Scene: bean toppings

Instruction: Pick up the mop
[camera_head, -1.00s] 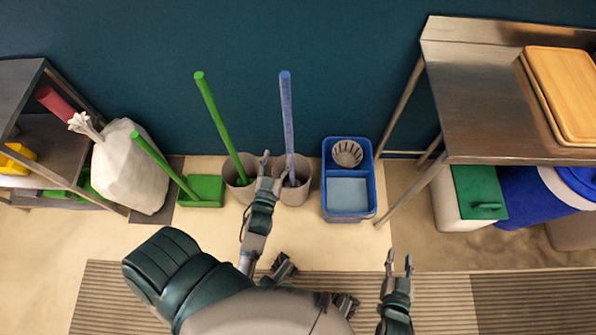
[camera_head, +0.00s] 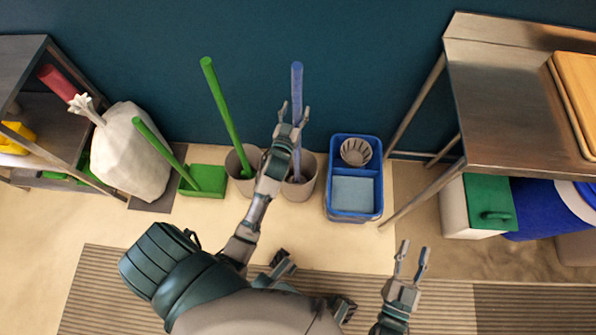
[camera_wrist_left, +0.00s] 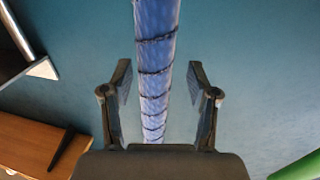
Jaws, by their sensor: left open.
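A blue pole (camera_head: 297,82), which looks like the mop handle, stands upright in the right beige bucket (camera_head: 306,189); its lower end is hidden inside. My left gripper (camera_head: 294,110) is open at the pole. In the left wrist view the blue pole (camera_wrist_left: 155,30) runs between its two spread fingers (camera_wrist_left: 160,82), with a gap visible on each side. My right gripper (camera_head: 413,249) is open and empty, low and to the right, over the floor.
A green pole (camera_head: 221,105) stands in the left beige bucket (camera_head: 236,179), beside a green dustpan (camera_head: 206,180) with its own handle. A blue divided bin (camera_head: 354,215) stands right of the buckets. A white sack (camera_head: 130,160) is at left, a metal table (camera_head: 500,90) at right.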

